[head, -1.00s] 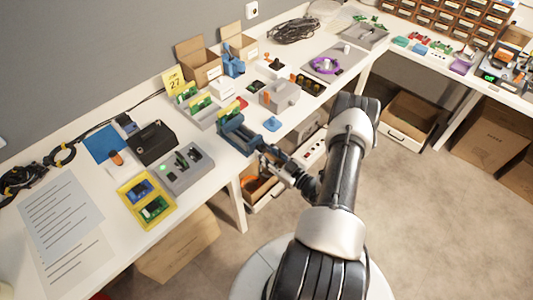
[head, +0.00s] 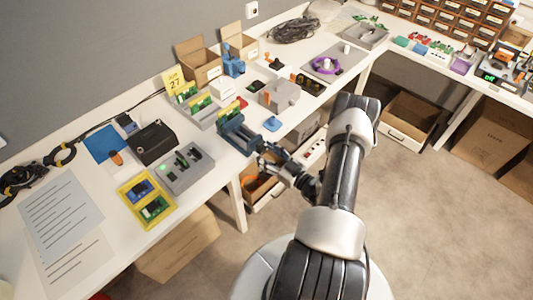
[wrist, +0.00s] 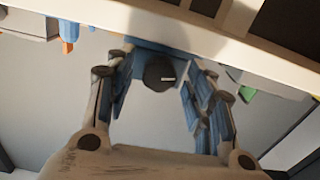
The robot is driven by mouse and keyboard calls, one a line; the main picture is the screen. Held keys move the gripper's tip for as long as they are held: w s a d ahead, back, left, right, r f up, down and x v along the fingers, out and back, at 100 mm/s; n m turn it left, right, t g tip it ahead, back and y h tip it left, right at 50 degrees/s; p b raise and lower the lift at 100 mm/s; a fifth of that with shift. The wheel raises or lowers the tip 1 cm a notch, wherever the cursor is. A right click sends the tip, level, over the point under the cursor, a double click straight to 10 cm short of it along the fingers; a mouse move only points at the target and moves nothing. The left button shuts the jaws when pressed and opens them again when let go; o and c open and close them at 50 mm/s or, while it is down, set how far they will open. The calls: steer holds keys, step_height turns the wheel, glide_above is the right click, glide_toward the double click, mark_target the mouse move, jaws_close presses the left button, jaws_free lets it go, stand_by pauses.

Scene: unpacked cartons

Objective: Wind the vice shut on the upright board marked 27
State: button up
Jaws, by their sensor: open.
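The blue vice (head: 238,138) stands at the front edge of the bench in the head view. My gripper (wrist: 160,82) is open, one finger on each side of the knob, with visible gaps. In the head view my gripper (head: 266,157) is just in front of the vice.
A yellow note reading 27 (head: 174,80) stands behind a grey rack of boards (head: 196,110). A grey box (head: 279,96) and a small blue item (head: 272,123) are right of the vice. A grey fixture (head: 185,167) is at its left.

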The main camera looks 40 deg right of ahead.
steer(key=s, duration=1.2)
steer(key=shift+d, duration=0.45)
